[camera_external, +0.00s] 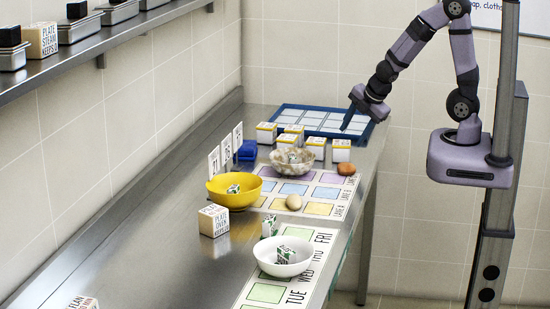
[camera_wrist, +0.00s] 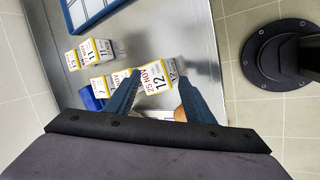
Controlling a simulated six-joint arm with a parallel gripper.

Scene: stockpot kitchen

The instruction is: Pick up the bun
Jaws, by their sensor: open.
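The bun is most likely the small orange-brown rounded thing (camera_external: 346,169) at the right edge of the counter, beside the purple square of a mat. In the wrist view a brown rounded thing (camera_wrist: 180,114) shows partly behind my right finger, and it looks like the same one. A pale, egg-shaped thing (camera_external: 293,202) lies nearer on the mat. My gripper (camera_external: 347,122) is up over the far end of the counter, above and beyond the bun. In the wrist view its two blue fingers (camera_wrist: 158,76) are apart, with nothing held between them.
White boxes with yellow tops (camera_external: 340,150) stand close to the bun on its far side. A glass bowl (camera_external: 292,162) is to its left. A yellow bowl (camera_external: 234,190) and a white bowl (camera_external: 282,256) stand nearer. A blue-framed tray (camera_external: 318,119) lies at the back.

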